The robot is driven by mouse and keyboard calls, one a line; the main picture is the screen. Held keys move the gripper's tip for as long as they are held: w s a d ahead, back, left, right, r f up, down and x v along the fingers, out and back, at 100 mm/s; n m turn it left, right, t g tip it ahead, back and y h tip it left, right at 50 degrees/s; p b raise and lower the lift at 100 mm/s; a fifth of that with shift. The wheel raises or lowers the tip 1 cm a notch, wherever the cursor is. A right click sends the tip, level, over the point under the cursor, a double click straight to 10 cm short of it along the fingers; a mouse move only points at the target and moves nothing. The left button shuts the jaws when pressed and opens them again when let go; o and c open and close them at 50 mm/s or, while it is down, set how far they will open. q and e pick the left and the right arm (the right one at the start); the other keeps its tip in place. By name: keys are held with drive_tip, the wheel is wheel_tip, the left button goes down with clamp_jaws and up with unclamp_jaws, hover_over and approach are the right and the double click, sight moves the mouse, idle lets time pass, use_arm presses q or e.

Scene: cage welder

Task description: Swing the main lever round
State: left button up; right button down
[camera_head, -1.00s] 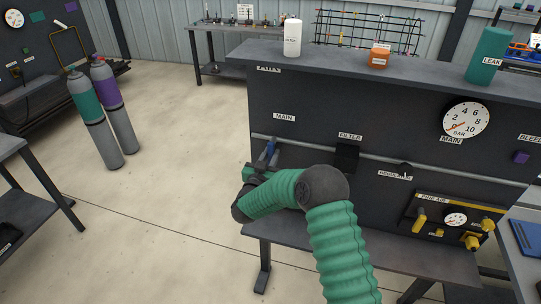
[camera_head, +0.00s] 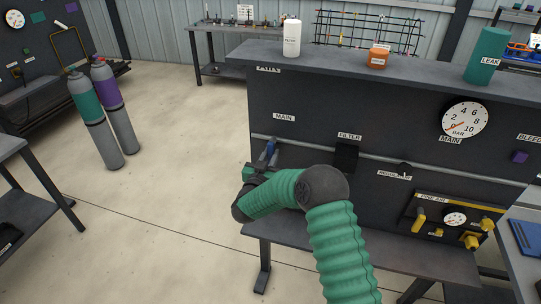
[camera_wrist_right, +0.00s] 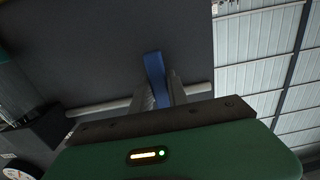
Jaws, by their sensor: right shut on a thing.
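The main lever is a blue handle (camera_head: 268,149) at the left end of the grey pipe, below the MAIN label (camera_head: 284,117) on the dark panel. It points up and slightly to the right in the head view. My right gripper (camera_head: 262,168) is at the lever. The right wrist view shows the blue lever (camera_wrist_right: 156,75) between the two fingers of my right gripper (camera_wrist_right: 160,88), which is shut on it. The lever's pivot is hidden behind the gripper. My left gripper is not in view.
The pipe (camera_head: 310,150) runs right past the FILTER block (camera_head: 346,158) and a regulator knob (camera_head: 404,171). A gauge (camera_head: 465,119) and a yellow-fitted fine air panel (camera_head: 452,220) are at the right. A shelf (camera_head: 420,262) juts out below. Open floor lies left.

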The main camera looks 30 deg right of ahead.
drive_tip(key=shift+r, duration=0.1)
idle(0.6)
drive_tip(key=n+p, duration=0.1)
drive_tip(key=n, duration=0.1)
drive_tip(key=s+n+p, duration=0.1)
drive_tip(key=n, duration=0.1)
drive_tip(key=shift+d+r+p, duration=0.3)
drive_tip(key=shift+d+p, duration=0.05)
drive_tip(key=shift+d, duration=0.05)
drive_tip(key=n, duration=0.1)
drive_tip(key=n+p, duration=0.1)
drive_tip(key=n, duration=0.1)
drive_tip(key=s+n+p, duration=0.1)
drive_tip(key=shift+d+r+n, duration=0.4)
drive_tip(key=n+p, duration=0.2)
drive_tip(key=n, duration=0.1)
drive_tip(key=r+n+p, duration=0.1)
drive_tip(key=shift+s+d+r+n, duration=0.1)
drive_tip(key=shift+s+d+n, duration=0.2)
drive_tip(key=shift+s+d+r+n+p, duration=0.1)
drive_tip(key=shift+r+n+p, duration=0.15)
drive_tip(key=shift+n, duration=0.5)
drive_tip(key=shift+w+a+r+n+p, duration=0.1)
drive_tip(key=shift+n+p, duration=0.3)
drive_tip(key=shift+n, duration=0.4)
drive_tip(key=shift+s+d+r+n+p, duration=0.1)
drive_tip(key=shift+r+n+p, duration=0.15)
drive_tip(key=shift+n, duration=0.5)
